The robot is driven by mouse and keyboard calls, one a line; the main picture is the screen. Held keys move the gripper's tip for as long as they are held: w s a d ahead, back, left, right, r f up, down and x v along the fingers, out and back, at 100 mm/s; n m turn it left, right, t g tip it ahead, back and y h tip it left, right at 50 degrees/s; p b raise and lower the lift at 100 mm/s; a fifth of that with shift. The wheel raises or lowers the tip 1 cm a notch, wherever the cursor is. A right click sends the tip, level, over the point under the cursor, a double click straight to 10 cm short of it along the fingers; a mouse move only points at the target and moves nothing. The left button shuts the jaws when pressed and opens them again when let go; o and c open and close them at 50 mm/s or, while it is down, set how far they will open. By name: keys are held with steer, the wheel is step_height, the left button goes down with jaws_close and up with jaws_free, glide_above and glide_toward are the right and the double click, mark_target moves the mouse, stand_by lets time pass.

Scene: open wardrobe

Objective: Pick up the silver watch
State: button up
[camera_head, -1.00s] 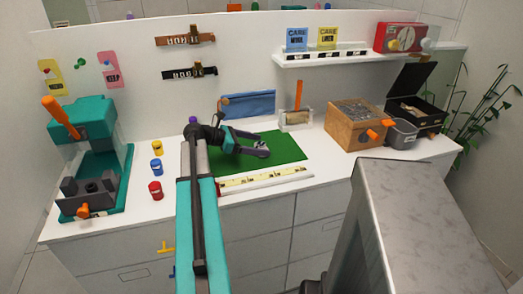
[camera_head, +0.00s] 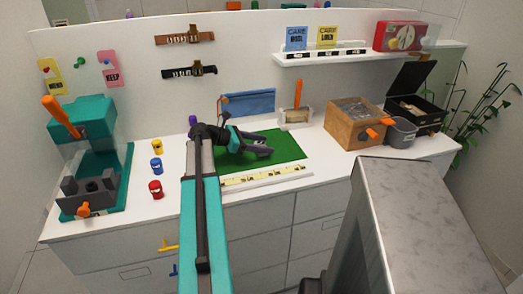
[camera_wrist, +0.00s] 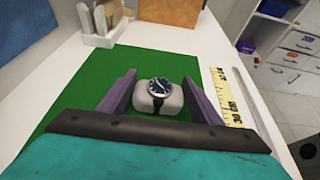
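The silver watch (camera_wrist: 159,87) has a dark blue dial and a dark strap. It sits around a small grey cushion (camera_wrist: 172,101) on the green mat (camera_wrist: 75,113), as the wrist view shows. My gripper (camera_wrist: 159,85) is open, with one purple finger on each side of the cushion and watch. I cannot tell whether the fingers touch the cushion. In the head view my gripper (camera_head: 260,146) is low over the green mat (camera_head: 285,150), and it hides the watch there.
A yellow measuring strip (camera_head: 260,176) runs along the mat's front edge. A white holder (camera_head: 296,117) and a wooden box (camera_head: 352,125) stand behind and right. Several small jars, including a red one (camera_head: 156,189), and a teal machine (camera_head: 85,125) stand left.

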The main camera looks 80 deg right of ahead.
mark_target(262, 142)
steer(key=shift+c, duration=1.3)
steer(key=shift+r+b, duration=0.4)
steer(key=shift+r, duration=1.35)
steer(key=s+a, duration=0.2)
steer(key=a, duration=0.1)
steer(key=s+a+b, duration=0.1)
steer(key=s+a, duration=0.1)
steer(key=a, duration=0.2)
steer(key=s+a+r, duration=0.1)
steer(key=s+a, duration=0.2)
steer(key=a, duration=0.1)
steer(key=shift+a+b, duration=0.2)
steer(key=shift+b, duration=0.1)
steer(key=shift+s+a+b, duration=0.3)
steer(key=shift+b, duration=0.65)
steer(key=shift+s+a+r+b, duration=0.1)
steer(key=shift+s+a+b, duration=0.25)
steer(key=shift+b, duration=0.35)
steer(key=shift+s+a+r+b, duration=0.1)
steer(key=shift+a+b, duration=0.3)
steer(key=shift+b, duration=0.3)
